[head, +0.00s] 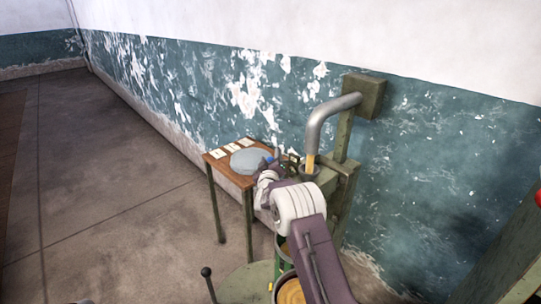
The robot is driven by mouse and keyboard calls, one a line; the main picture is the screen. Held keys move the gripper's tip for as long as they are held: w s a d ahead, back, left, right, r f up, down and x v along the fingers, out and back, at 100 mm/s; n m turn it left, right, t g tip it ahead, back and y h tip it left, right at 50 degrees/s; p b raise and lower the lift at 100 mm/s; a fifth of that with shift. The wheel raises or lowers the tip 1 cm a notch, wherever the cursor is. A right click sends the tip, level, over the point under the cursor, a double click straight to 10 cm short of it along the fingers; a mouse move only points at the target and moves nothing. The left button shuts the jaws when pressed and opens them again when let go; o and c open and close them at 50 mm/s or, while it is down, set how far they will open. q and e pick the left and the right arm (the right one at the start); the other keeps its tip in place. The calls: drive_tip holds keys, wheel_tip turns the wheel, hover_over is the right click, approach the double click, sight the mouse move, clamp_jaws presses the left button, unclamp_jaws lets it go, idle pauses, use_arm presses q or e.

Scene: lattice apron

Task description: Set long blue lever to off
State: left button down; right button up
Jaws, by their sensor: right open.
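A small bright blue piece (268,158) shows just left of my right gripper, in front of the grey round plate. It may be part of the long blue lever, but it is too small and too covered to tell its shape or setting. My right gripper (283,160) is open at the end of my white and purple arm, close beside the blue piece. I cannot tell whether they touch. My arm and wrist hide much of the green machine. My left gripper is not in view.
A bent grey pipe (325,118) pours something orange into a funnel. A black-knobbed lever (206,272) stands at the bottom, near an orange-filled container (290,292). Floor at left is clear.

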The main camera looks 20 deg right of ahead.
clamp_jaws()
idle(1.4)
